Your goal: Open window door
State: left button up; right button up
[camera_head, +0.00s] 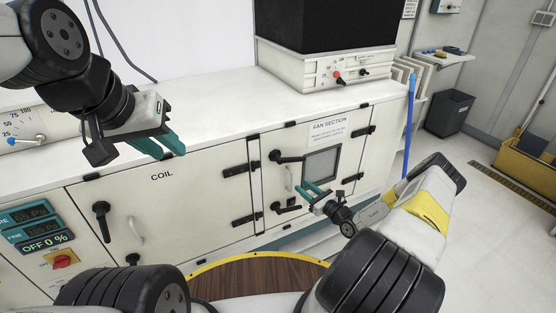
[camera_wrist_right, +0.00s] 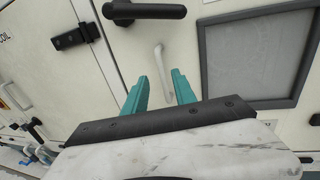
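The window door (camera_head: 348,143) is the white panel marked FAN SECTION, with a grey-framed window (camera_head: 321,163); it looks flush with the cabinet. Black lever handles sit on its left edge, an upper one (camera_head: 287,157) and a lower one (camera_head: 287,207). A white pull handle (camera_head: 289,179) is between them; it also shows in the right wrist view (camera_wrist_right: 161,68). My right gripper (camera_head: 312,189) is open in front of the door. In the wrist view the pull handle appears between its teal fingers (camera_wrist_right: 160,84), apparently ungripped. My left gripper (camera_head: 166,148) looks open and empty above the COIL panel.
The COIL door (camera_head: 165,205) with its own black handle (camera_head: 102,220) adjoins on the left. Black hinges (camera_head: 360,132) line the window door's right side. A blue pole (camera_head: 409,125) stands at the cabinet's right end. The floor to the right is mostly clear.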

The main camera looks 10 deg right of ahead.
send_over(291, 190)
jog(key=shift+w+f, duration=0.15)
jog(key=shift+w, duration=0.2)
grip_shut()
dwell(1.5)
